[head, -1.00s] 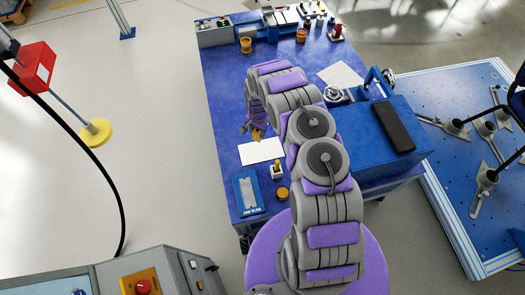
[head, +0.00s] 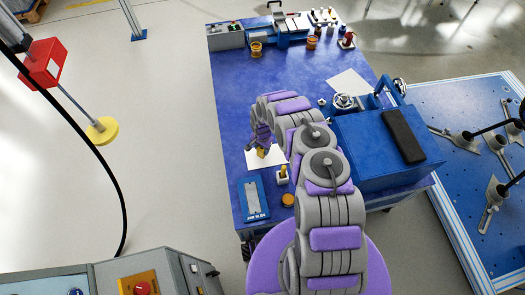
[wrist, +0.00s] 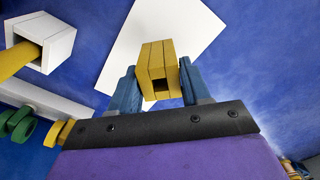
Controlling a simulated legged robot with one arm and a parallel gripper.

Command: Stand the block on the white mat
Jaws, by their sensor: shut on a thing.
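The block (wrist: 155,68) is yellow, with visible seams and a dark square opening in its end. My gripper (wrist: 158,88) is shut on it, with a blue finger on each side. In the head view the block (head: 261,153) shows small below my gripper (head: 257,142), over a white mat (head: 278,155) on the blue table. The same mat (wrist: 205,25) lies behind the block in the wrist view. I cannot tell whether the block touches the mat. A second white sheet (head: 348,82) lies farther back on the table.
A white holder with a yellow peg (head: 283,175) stands near the mat, beside a blue tray (head: 253,198) and an orange round piece (head: 288,200). A large blue box (head: 365,155) stands right of my arm. The table's middle (head: 250,100) is clear.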

